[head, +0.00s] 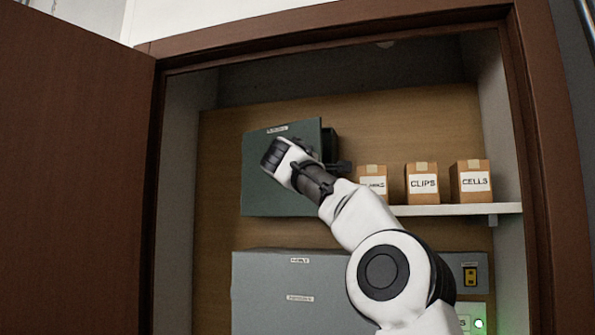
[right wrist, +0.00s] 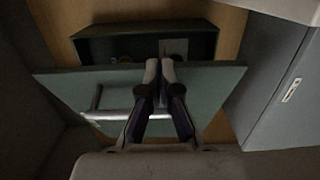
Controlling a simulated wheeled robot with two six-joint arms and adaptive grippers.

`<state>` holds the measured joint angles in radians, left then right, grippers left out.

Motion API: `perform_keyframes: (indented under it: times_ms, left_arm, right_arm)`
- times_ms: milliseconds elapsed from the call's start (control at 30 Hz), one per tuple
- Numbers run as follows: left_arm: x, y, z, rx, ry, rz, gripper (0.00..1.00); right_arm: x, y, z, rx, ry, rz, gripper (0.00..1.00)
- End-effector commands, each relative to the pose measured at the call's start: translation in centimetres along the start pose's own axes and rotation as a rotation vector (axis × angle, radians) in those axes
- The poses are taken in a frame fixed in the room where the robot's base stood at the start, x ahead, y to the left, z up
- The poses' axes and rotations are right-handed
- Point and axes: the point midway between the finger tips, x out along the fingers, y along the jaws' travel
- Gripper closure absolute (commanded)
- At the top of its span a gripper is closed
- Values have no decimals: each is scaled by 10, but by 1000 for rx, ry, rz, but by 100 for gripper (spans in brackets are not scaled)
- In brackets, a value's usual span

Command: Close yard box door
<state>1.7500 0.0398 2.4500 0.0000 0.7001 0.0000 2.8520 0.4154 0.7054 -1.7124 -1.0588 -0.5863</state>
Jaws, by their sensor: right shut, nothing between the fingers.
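A dark green wall box (head: 329,147) hangs on the wooden back panel, its door (head: 270,195) standing partly open. The label on the door is too blurred to read. In the right wrist view, the door (right wrist: 215,88) crosses the picture, with a pale bar handle (right wrist: 112,117) on its face and the box's dark interior (right wrist: 100,45) beyond it. My right gripper (right wrist: 160,65) is shut and empty, its tips close to the door's edge; I cannot tell whether they touch. In the head view, my right wrist covers part of the door. My left gripper is not in view.
A brown cabinet frame (head: 545,180) surrounds the space, with its big door (head: 70,170) open at left. A shelf (head: 460,209) holds cartons, including CLIPS (head: 422,183) and CELLS (head: 470,182). A grey box (head: 285,275) sits below.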

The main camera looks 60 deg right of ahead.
Motion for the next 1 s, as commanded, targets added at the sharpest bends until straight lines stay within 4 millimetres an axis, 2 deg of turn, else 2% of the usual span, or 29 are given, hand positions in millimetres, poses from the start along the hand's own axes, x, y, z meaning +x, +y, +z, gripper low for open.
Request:
perform_keyframes:
  times_ms: [200, 400, 833, 1000]
  left_arm:
    - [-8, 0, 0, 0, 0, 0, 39]
    - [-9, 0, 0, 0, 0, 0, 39]
    - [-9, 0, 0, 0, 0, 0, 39]
    - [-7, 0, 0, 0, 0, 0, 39]
  right_arm:
    - [24, 1, 7, 0, 0, 1, 100]
    - [32, 0, 9, -1, 0, 1, 100]
    - [33, 0, 9, -1, 0, 1, 100]
    - [24, 0, -2, -2, 6, 3, 100]
